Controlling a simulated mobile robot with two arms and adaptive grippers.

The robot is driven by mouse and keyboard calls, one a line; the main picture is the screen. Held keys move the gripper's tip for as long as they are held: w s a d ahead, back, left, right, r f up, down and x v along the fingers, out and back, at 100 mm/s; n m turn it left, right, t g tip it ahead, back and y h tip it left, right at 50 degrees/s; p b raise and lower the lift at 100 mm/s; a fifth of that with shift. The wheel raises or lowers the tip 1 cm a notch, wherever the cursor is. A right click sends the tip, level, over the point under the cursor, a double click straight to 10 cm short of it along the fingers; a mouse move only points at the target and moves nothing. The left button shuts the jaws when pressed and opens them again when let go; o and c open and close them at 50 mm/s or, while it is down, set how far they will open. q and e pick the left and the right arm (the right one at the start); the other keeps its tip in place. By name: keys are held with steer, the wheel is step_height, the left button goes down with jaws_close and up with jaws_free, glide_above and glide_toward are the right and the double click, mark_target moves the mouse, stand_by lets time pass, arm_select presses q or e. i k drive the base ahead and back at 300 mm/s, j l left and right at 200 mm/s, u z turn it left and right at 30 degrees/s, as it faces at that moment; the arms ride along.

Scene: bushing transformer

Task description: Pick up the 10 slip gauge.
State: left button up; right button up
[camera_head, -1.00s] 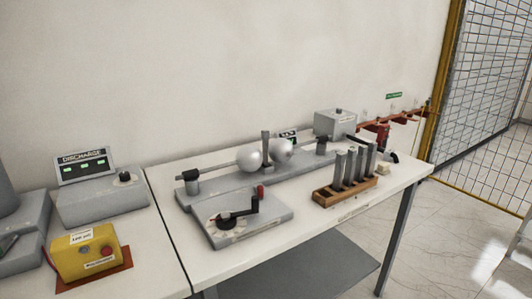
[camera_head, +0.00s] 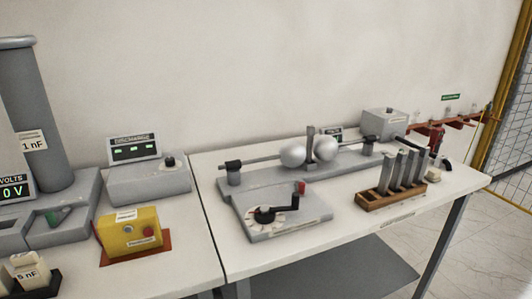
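Several upright grey slip gauges (camera_head: 403,171) stand in a row in a brown wooden rack (camera_head: 392,197) on the right-hand table. Their markings are too small to read, so I cannot tell which one is the 10 gauge. A thin grey upright piece (camera_head: 310,146) stands between the two silver spheres (camera_head: 293,155) of the sphere gap device; I cannot tell whether it is a gauge. Neither of my grippers shows in the head view.
A yellow control box (camera_head: 130,233), a discharge display (camera_head: 134,148) and a tall grey column (camera_head: 32,125) are on the left table. White tabletop (camera_head: 345,246) is bare along the front edge.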

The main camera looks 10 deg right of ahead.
mark_target(310, 132)
steer(key=i+l+u, duration=0.1)
steer(key=l+u, duration=0.25)
steer(key=l, duration=0.3)
steer(key=l+u, duration=0.3)
steer(key=l, duration=0.4)
steer(key=l+u, duration=0.35)
steer(key=l, duration=0.35)
